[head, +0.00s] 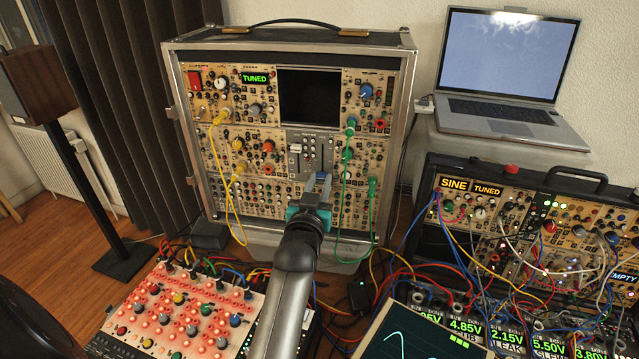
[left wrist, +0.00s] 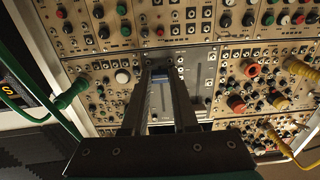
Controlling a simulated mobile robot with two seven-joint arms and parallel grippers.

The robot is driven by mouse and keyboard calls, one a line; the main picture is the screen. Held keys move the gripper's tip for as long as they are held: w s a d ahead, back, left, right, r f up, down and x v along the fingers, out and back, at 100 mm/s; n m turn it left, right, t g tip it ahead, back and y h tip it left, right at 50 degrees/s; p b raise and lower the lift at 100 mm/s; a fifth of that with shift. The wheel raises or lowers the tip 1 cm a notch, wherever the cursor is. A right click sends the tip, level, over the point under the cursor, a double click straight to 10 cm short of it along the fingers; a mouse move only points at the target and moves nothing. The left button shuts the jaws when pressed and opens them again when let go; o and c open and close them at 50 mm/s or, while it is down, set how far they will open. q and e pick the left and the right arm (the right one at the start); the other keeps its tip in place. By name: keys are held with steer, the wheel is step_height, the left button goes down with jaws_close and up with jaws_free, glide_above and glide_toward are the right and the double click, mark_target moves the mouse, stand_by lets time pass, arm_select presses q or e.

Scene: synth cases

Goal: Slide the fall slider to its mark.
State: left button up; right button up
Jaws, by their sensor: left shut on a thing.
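A grey slider panel (head: 298,140) sits in the middle of the tall modular case, with dark vertical slots and a white square knob at its left. My left gripper (head: 318,180) is at the lower part of this panel. In the left wrist view, the gripper (left wrist: 160,78) is shut on a small blue slider cap (left wrist: 160,72), taken as the fall slider, over a slot in the grey panel (left wrist: 205,72). The fingers hide most of the slot. The labels and the mark are too small to make out. My right gripper is not in view.
Yellow cables (head: 228,190) hang left of the panel and green cables (head: 372,205) hang close on its right. A red-lit button box (head: 180,312) stands at front left. A second case (head: 520,205) and a laptop (head: 515,75) are at right.

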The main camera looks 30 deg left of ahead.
mark_target(323, 147)
arm_select(q)
jaws_close()
steer(key=shift+r, duration=0.1)
stand_by(0.8)
step_height(323, 147, up, 7)
steer(key=p, duration=0.7)
steer(key=o, duration=0.8)
jaws_free()
steer(key=shift+c, duration=0.2)
steer(key=shift+o, duration=0.2)
